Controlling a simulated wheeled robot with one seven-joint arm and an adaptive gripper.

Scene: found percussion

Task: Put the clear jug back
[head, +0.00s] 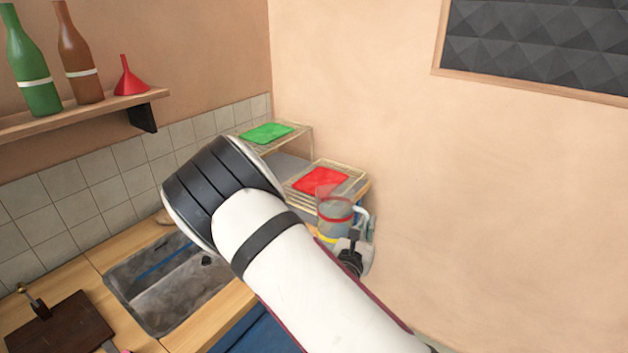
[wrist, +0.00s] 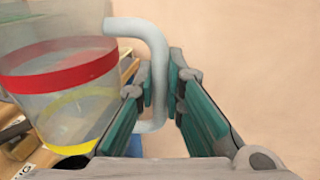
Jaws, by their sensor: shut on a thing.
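The clear jug (head: 334,211) has a red band, a yellow band and a pale grey-blue handle. In the wrist view the jug (wrist: 62,95) fills the left side, close to the camera and roughly upright. My gripper (wrist: 162,92) is shut on its handle (wrist: 157,52), one finger on each side. The jug overlaps the front of the rack with the red mat (head: 322,181). I cannot tell whether its base touches anything.
A higher wire rack with a green mat (head: 267,133) stands behind. A sink (head: 165,290) is set in the wooden counter at left, with a dark board (head: 60,328) nearby. A shelf (head: 75,115) holds bottles and a red funnel (head: 130,78). A bare wall (head: 480,200) bounds the right.

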